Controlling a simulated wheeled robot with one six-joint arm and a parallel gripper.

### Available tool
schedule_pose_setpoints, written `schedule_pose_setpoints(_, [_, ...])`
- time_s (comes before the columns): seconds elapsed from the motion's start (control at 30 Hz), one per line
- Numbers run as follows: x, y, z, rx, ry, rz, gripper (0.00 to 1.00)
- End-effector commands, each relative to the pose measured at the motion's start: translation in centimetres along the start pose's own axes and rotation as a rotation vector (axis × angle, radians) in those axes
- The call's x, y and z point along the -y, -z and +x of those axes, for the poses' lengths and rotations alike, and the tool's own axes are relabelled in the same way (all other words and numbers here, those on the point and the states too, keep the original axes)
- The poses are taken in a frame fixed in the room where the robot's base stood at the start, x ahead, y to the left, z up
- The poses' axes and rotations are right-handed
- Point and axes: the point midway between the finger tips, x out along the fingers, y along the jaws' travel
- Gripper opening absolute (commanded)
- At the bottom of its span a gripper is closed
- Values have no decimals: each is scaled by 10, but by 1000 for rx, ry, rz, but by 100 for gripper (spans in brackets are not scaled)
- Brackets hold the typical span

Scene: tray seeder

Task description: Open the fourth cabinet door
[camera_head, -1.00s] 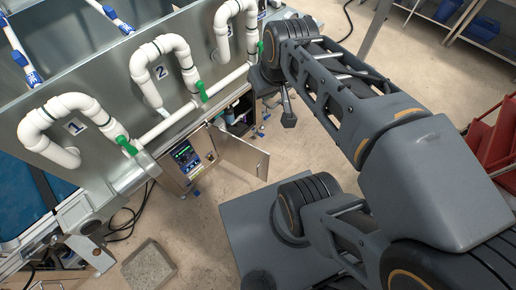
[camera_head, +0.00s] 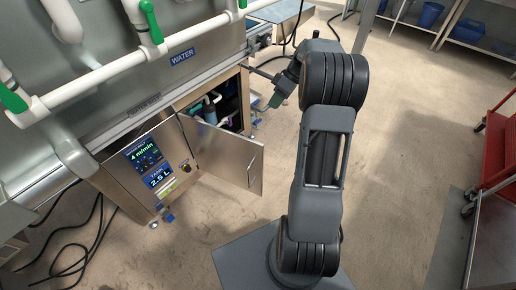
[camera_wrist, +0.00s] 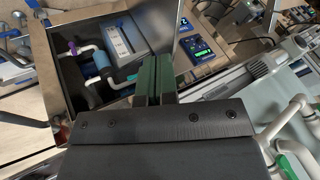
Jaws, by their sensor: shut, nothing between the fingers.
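A metal cabinet door (camera_head: 228,157) stands swung outward in the head view, to the right of the control panel (camera_head: 148,165). It uncovers a cabinet interior (camera_head: 225,106) with a blue canister and white pipes, which also show in the wrist view (camera_wrist: 101,59). My gripper (camera_head: 275,100) is at the right end of this opening, apart from the swung door. Its green fingers (camera_wrist: 155,80) are together and empty in front of the interior in the wrist view. No door number is readable, so I cannot tell which door is the fourth.
White pipes with green valves (camera_head: 147,22) run above the cabinets. A blue WATER label (camera_head: 182,56) is on the metal wall. Black cables (camera_head: 85,225) lie on the floor at left. A red cart (camera_head: 497,140) and shelves (camera_head: 478,30) stand at right. Floor before the door is clear.

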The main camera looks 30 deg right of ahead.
Motion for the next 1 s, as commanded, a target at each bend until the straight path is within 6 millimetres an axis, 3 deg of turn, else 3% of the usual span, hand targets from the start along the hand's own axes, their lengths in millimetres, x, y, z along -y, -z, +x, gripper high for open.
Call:
schedule_pose_setpoints(0.03, [-12,-9,12,-11,10,-11,0])
schedule_pose_setpoints(0.1, [-19,-13,17,-23,22,-26,0])
schedule_pose_setpoints(0.33, [-26,-18,38,-35,35,-45,0])
schedule_pose_setpoints(0.8, [-22,-15,124,-34,34,-44,0])
schedule_pose_setpoints(1.0, [1,-14,132,-34,32,-45,0])
